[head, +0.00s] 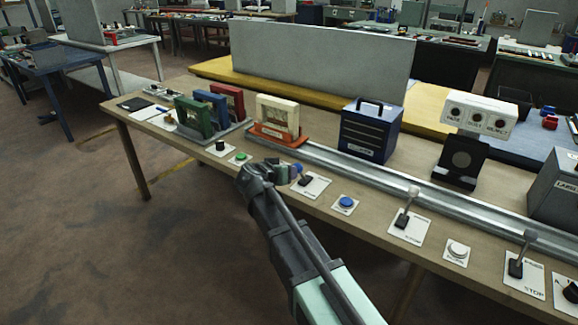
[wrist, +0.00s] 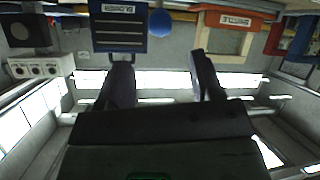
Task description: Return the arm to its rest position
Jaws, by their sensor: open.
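My gripper (head: 270,172) is at the end of my arm, over the front edge of the long wooden table (head: 390,232) in the head view. In the wrist view its two dark fingers (wrist: 163,76) stand apart with nothing between them. The wrist picture appears upside down, with ceiling lights behind the fingers. A blue ball-shaped knob (head: 297,170) shows just right of my gripper in the head view, by a black switch base. It also shows above the finger gap in the wrist view (wrist: 160,22). I cannot tell whether the gripper touches it.
A white frame on an orange base (head: 262,133), a dark blue box (head: 370,130) and a stand with a white panel (head: 480,117) line the metal rail. Several levers and buttons, including a blue button (head: 346,202), line the front edge. The floor left of my arm is clear.

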